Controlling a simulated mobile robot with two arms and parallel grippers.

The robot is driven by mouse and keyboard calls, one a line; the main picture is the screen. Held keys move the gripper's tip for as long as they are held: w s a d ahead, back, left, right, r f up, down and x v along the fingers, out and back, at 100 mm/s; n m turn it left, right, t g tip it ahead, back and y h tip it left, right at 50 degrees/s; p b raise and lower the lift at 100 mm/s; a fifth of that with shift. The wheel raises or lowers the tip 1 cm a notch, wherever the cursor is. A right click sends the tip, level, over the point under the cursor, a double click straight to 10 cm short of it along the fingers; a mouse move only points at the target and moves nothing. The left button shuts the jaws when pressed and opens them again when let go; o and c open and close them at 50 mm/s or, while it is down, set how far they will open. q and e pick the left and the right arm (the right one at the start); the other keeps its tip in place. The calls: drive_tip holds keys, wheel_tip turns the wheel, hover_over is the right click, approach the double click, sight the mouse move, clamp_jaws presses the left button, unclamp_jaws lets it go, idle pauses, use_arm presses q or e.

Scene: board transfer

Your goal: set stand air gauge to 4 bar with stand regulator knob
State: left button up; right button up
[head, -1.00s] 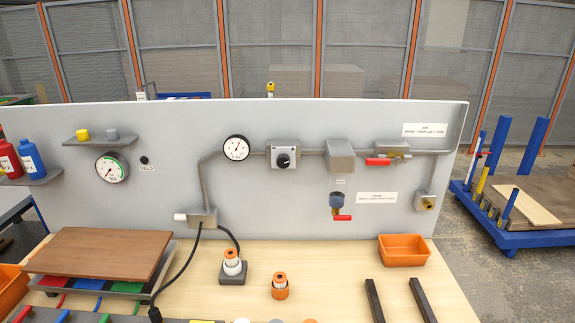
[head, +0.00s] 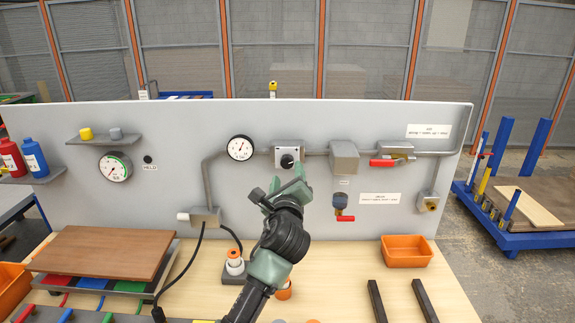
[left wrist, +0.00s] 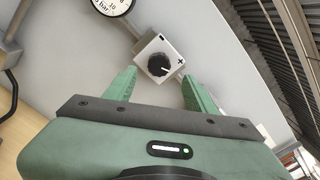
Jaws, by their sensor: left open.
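The stand regulator knob (head: 287,161) is a black knob on a grey box on the upright panel. In the left wrist view the knob (left wrist: 158,66) shows with minus and plus marks on its box face. The stand air gauge (head: 240,148) is a round white dial left of the knob; its needle reading is too small to tell. The gauge (left wrist: 112,4) is cut off at the top of the left wrist view. My left gripper (head: 284,185) is open and empty, just in front of and below the knob, with the knob between its fingers' directions, apart from it. My right gripper is not in view.
A grey box (head: 344,157) and a red-handled valve (head: 390,160) sit right of the knob. Another gauge (head: 115,167) is at the left. An orange bin (head: 406,251) stands on the bench.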

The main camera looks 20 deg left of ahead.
sight(287, 165)
use_arm(q)
drive_tip(key=p+x, duration=0.1)
drive_tip(key=x, duration=0.5)
drive_tip(key=shift+w+f, duration=0.1)
drive_tip(key=shift+w, duration=0.1)
drive_tip(key=shift+a, duration=0.1)
clamp_jaws()
